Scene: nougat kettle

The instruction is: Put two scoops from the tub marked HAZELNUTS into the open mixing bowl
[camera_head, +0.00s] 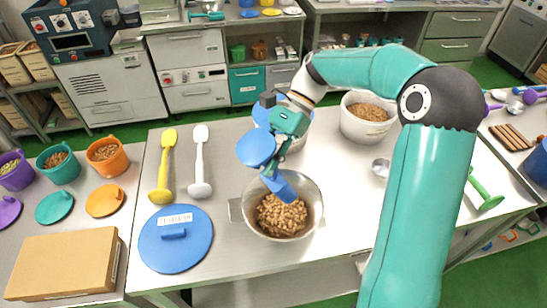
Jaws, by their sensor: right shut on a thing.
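My right gripper (290,123) is shut on a blue scoop (278,187), whose lower end hangs tilted over the open metal mixing bowl (310,184). The bowl holds brown nuts (282,213). Whether any are in the scoop is hidden. A white tub (353,126) with brown contents stands open behind and to the right. Another pale container stands partly hidden behind my gripper. No HAZELNUTS marking can be read on a tub. A blue lid (183,255) with a small, unreadable label lies left of the bowl. My left gripper is not in view.
Yellow (163,165) and white (200,160) scoops lie on the left of the table. A small metal cup (381,168) and green scoop (485,196) are right. Colored buckets and a cardboard box (64,264) occupy the left counter. The table's front edge is near the bowl.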

